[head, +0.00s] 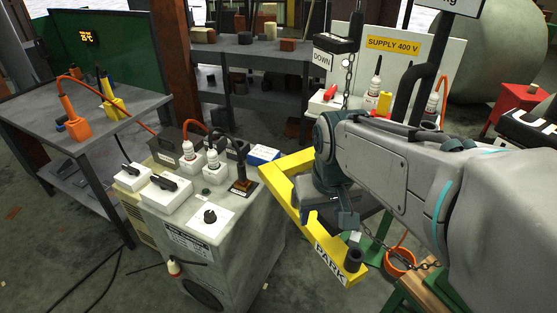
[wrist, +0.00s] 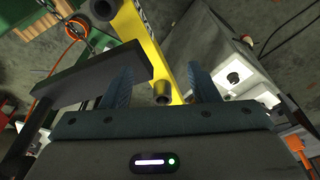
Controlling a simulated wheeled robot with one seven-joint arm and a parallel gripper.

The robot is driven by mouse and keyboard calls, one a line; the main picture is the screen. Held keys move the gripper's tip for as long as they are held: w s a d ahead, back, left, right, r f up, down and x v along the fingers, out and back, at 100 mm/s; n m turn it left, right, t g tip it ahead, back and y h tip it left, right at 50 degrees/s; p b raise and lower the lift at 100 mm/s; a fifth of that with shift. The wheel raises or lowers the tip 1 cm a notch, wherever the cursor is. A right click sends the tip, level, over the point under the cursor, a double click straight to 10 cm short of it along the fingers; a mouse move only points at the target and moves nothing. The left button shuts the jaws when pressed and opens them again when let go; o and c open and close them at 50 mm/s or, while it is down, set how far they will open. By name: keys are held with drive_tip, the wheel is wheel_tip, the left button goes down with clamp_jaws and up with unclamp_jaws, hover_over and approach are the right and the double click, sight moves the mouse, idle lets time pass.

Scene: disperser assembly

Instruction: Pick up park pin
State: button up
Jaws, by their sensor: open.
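A yellow bracket (head: 303,217) marked PARK runs below my gripper (head: 347,218). A dark upright cylinder (head: 355,258) stands at its marked end, with a chain (head: 400,260) close by. In the wrist view my gripper (wrist: 160,70) is open, its two fingers apart with nothing held. A grey round cylinder (wrist: 162,94) on the yellow bracket (wrist: 143,42) shows between the fingers, below them. The dark cylinder (wrist: 103,9) is at the top edge there. I cannot tell which cylinder is the park pin. My wrist and arm hide part of the bracket in the head view.
A grey cabinet (head: 215,245) with plugs and switches stands left of the bracket. A dark slab (wrist: 80,85) lies by the left finger in the wrist view. A chain (head: 347,75) hangs above my arm. A workbench (head: 60,145) is at far left, with bare floor before it.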

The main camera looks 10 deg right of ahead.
drive_tip(key=w+r+n+g+p, duration=0.15)
drive_tip(key=w+r, duration=0.25)
drive_tip(key=w, duration=0.5)
drive_tip(key=w+r+n+g+p, duration=0.1)
drive_tip(key=w+r+n, duration=0.15)
drive_tip(key=w, duration=0.55)
drive_tip(key=f, duration=0.7)
drive_tip(key=shift+w+d+f, duration=0.1)
drive_tip(key=shift+w+f, duration=0.15)
drive_tip(key=shift+w, duration=0.1)
drive_tip(key=f, duration=0.3)
drive_tip(key=f+p, duration=0.1)
drive_tip(key=shift+s+f, duration=0.3)
drive_tip(key=shift+s, duration=0.1)
drive_tip(key=shift+f, duration=0.5)
clamp_jaws()
